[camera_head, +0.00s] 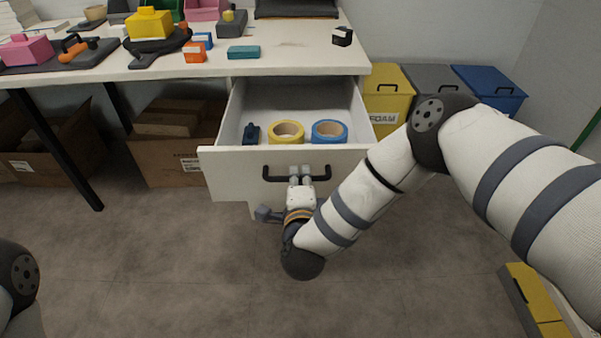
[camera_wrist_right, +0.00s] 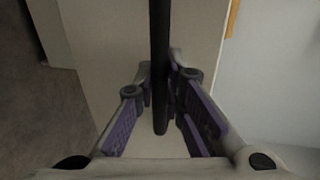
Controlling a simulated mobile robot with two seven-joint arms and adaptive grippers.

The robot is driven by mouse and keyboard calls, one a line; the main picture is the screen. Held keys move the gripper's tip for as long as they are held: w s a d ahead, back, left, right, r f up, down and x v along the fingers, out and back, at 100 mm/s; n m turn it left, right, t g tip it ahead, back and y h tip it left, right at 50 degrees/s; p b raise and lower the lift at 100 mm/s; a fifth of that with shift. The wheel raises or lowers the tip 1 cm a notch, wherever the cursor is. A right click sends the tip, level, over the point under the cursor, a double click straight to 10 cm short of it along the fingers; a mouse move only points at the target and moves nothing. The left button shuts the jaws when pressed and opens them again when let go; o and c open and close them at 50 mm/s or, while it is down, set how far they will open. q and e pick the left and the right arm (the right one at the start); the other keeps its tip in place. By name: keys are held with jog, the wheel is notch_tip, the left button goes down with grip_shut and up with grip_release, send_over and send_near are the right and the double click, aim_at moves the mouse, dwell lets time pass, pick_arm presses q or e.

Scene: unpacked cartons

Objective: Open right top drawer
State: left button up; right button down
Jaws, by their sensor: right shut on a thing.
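The white top drawer (camera_head: 228,172) under the right part of the desk is pulled out, and its inside shows in the head view. It holds a yellow tape roll (camera_head: 286,131), a blue tape roll (camera_head: 329,131) and a small dark blue item (camera_head: 251,134). My right gripper (camera_head: 300,173) is shut on the black bar handle (camera_head: 268,173) on the drawer front. In the right wrist view the handle (camera_wrist_right: 160,60) runs between the purple finger pads. My left gripper is out of view; only part of my left arm shows at the lower left.
The white desk (camera_head: 290,55) carries a yellow block, orange and teal boxes, and pans. Yellow (camera_head: 388,95), grey and blue (camera_head: 488,88) bins stand right of the drawer. A cardboard carton (camera_head: 170,160) sits under the desk. The floor in front is mostly clear.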

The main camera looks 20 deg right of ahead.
jog(key=shift+s+a, duration=0.15)
jog(key=shift+s, duration=0.25)
jog(key=c, duration=1.7)
grip_release()
jog(key=shift+o, duration=0.2)
jog(key=v, duration=1.2)
